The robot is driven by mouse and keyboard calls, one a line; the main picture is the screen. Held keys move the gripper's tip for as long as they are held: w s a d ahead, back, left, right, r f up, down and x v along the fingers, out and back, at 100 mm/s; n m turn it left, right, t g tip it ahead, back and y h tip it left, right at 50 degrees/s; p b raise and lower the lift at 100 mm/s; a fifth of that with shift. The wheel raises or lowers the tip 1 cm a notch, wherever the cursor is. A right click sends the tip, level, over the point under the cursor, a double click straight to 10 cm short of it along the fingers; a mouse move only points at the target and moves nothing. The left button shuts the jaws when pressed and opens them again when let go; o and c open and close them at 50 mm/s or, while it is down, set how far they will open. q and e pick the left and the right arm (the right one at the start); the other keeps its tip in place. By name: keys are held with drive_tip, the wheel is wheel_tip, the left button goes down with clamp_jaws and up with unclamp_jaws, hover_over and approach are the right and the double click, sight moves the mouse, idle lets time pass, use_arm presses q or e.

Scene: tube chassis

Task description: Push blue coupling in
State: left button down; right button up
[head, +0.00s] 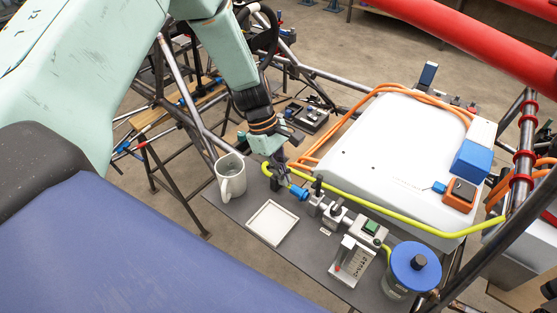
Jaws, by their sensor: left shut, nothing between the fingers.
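The blue coupling (299,192) is a small cylinder on the near left end of a line of metal fittings (335,214). A yellow hose (400,226) runs behind the fittings and loops round at its left end, close to the coupling. My left gripper (279,180) reaches down from above, just left of the coupling. Its fingers are shut and hold nothing. They overlap the hose in the picture, and I cannot tell whether they touch the hose or the coupling. My right gripper is not in view.
A grey-white mug (230,178) stands left of the gripper. A white square tray (271,223) lies in front. A gauge box (351,260) and a blue-lidded jar (412,268) stand at right. A large white case (395,150) with orange cable fills the area behind.

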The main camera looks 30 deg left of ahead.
sight(300, 193)
use_arm(q)
drive_tip(key=shift+w+f, duration=0.1)
drive_tip(key=shift+f, duration=0.35)
drive_tip(key=shift+d+f, duration=0.1)
drive_tip(key=shift+s+d+r, duration=0.25)
drive_tip(key=shift+s+d, duration=0.05)
drive_tip(key=shift+s, duration=0.15)
drive_tip(key=shift+w+f, duration=0.15)
drive_tip(key=shift+w, duration=0.1)
drive_tip(key=shift+d+f, duration=0.1)
drive_tip(key=shift+d, duration=0.55)
drive_tip(key=shift+s+d, duration=0.2)
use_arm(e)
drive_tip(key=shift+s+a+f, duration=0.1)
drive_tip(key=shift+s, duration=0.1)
use_arm(q)
drive_tip(key=shift+a, duration=0.1)
